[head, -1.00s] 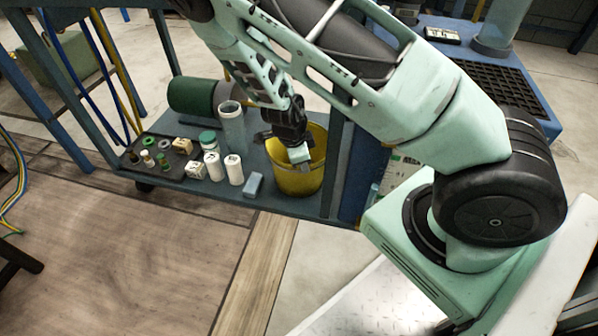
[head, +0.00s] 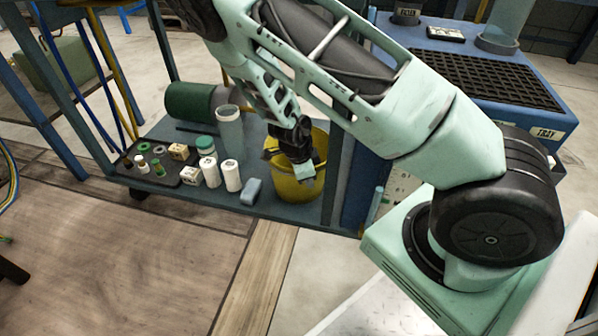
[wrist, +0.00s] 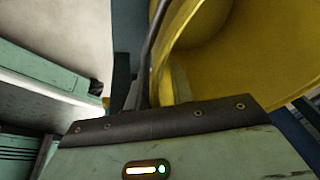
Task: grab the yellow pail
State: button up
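The yellow pail (head: 284,188) stands upright on the blue lower shelf of a bench or cart, at its right end. In the head view my gripper (head: 302,168) points down at the pail's mouth, overlapping the near rim. My gripper covers part of the opening, and I cannot tell whether it touches the pail. In the wrist view the pail's yellow wall and curved rim (wrist: 245,60) fill the upper right, close by. The finger gap does not show clearly, so I cannot tell whether my gripper is open or shut.
Left of the pail are a blue block (head: 251,191), white canisters (head: 231,176), a tall grey cylinder (head: 230,130) and a dark tray (head: 150,172) of small items. A green cylinder (head: 188,101) lies behind. A blue upright (head: 360,180) stands close right of the pail.

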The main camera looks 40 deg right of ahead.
grip_shut()
dwell(1.2)
